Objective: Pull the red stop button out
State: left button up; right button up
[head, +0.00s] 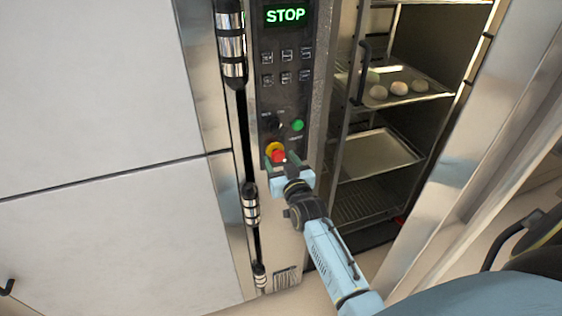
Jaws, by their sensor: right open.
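The red stop button (278,155) sits on a yellow collar (273,148) low on the dark control panel (283,95). A green lit display (285,15) at the top of the panel reads STOP. My right gripper (279,160) is at the button, its two fingers open, one on each side of the red cap. Whether the fingers touch the cap cannot be told. My left gripper is not in view.
A green button (298,125) and a black knob (279,121) sit just above the red button. To the right the oven stands open, with a tray of dough balls (425,90) and an empty tray (385,152). A metal door edge (440,215) stands further right.

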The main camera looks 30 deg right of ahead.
grip_shut()
jog(key=shift+p+v, duration=0.8)
jog(key=shift+v, duration=0.05)
jog(key=shift+f, duration=0.1)
grip_release()
jog(key=shift+s, duration=0.1)
jog(key=v, duration=1.3)
jog(key=shift+s+b, duration=0.15)
jog(key=shift+b, duration=0.25)
